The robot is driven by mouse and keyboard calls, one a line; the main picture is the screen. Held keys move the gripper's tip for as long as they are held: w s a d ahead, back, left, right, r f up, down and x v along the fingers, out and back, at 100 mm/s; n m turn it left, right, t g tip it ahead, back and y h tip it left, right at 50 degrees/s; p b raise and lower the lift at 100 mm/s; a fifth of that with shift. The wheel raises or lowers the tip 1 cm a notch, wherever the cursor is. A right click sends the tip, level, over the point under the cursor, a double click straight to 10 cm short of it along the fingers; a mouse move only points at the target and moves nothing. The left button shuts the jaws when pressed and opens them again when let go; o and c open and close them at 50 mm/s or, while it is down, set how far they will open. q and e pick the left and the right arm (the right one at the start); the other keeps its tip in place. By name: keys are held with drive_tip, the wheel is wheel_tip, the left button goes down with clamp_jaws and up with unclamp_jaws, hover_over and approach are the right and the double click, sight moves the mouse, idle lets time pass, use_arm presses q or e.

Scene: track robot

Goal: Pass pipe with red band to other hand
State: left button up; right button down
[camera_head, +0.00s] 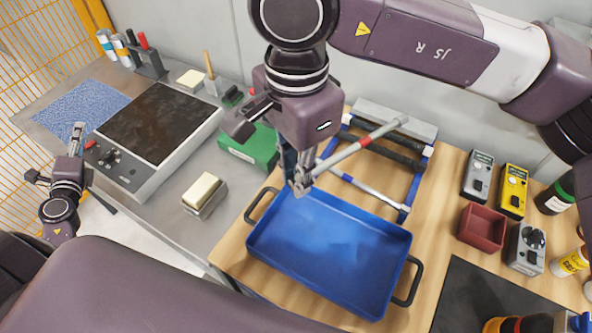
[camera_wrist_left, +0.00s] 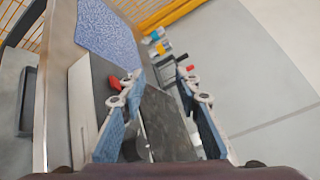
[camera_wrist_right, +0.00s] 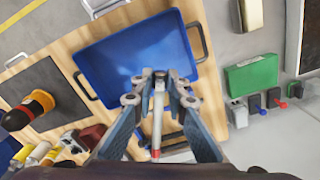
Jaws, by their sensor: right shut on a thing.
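The pipe with the red band (camera_head: 350,152) is a thin grey rod with a red ring. My right gripper (camera_head: 299,184) is shut on one end of it above the blue tray, and the rod slants up to the right. In the right wrist view the pipe (camera_wrist_right: 158,112) sits between the fingertips (camera_wrist_right: 160,84), with its red band near the bottom edge. My left gripper (camera_head: 78,135) is far off at the left, beside the hotplate. In the left wrist view its fingers (camera_wrist_left: 160,78) are spread and empty.
The blue tray (camera_head: 330,245) is empty on the wooden table. Behind it a blue rack (camera_head: 415,185) holds other pipes. A hotplate (camera_head: 160,125), a green box (camera_head: 250,148) and a sponge block (camera_head: 203,192) stand at the left. Meters and a red bin (camera_head: 481,228) stand right.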

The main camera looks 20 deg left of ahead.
use_arm(q)
drive_tip(key=s+a+f+n+g+y, duration=0.1)
drive_tip(key=s+f+n+g, duration=0.15)
drive_tip(key=s+f, duration=0.25)
drive_tip(key=s+a+f+n+g, duration=0.1)
drive_tip(key=s+a+f+n, duration=0.15)
drive_tip(key=s+f, duration=0.25)
drive_tip(key=s+d+f+n+g+h, duration=0.1)
drive_tip(key=d+f+n+g+h, duration=0.15)
drive_tip(key=d+f, duration=0.9)
drive_tip(key=s+d+f+n+g+h, duration=0.1)
drive_tip(key=d+f+n+h, duration=0.15)
drive_tip(key=d+f, duration=0.85)
drive_tip(key=s+d+f+n+g+h, duration=0.1)
drive_tip(key=s+d+f+h, duration=0.1)
drive_tip(key=s+d+f, duration=0.4)
drive_tip(key=s+d+f+n+g+h, duration=0.1)
drive_tip(key=d+f, duration=0.8)
drive_tip(key=f, duration=0.1)
drive_tip(key=s+d+f+n+g+h, duration=0.1)
drive_tip(key=s+d+f+g, duration=0.1)
drive_tip(key=s+d, duration=0.4)
drive_tip(key=s+d+f+n+g+h, duration=0.1)
drive_tip(key=s+d+f+h, duration=0.1)
drive_tip(key=s+d, duration=0.4)
drive_tip(key=d+f, duration=0.1)
drive_tip(key=d, duration=0.3)
drive_tip(key=shift+s+f+g, duration=0.15)
drive_tip(key=shift+f+g, duration=0.15)
drive_tip(key=shift+g, duration=0.1)
